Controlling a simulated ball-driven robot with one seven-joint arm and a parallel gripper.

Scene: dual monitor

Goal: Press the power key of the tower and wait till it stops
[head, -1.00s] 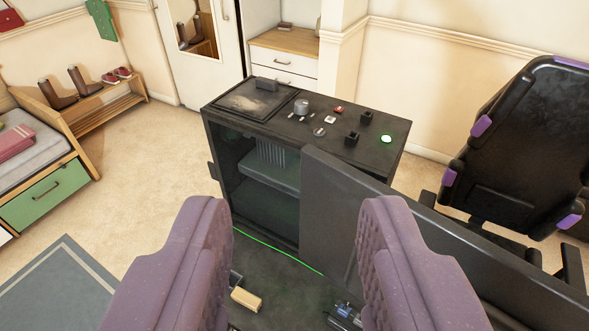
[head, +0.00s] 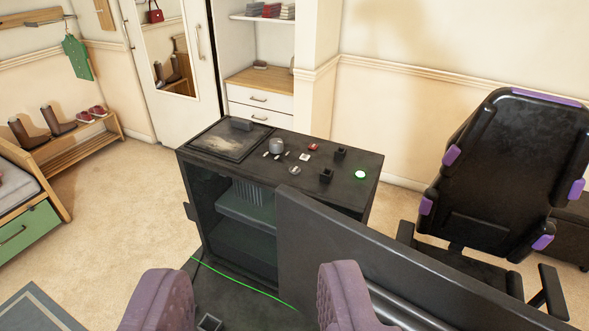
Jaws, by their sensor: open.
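The fingers' lower parts are out of the picture.
A black monitor (head: 400,260) stands at the right, in front of part of the tower. A black and purple chair (head: 500,185) is at the right. On the tower top are a grey cylinder (head: 277,145), a red piece (head: 314,147) and black blocks. Open floor (head: 120,205) lies left.

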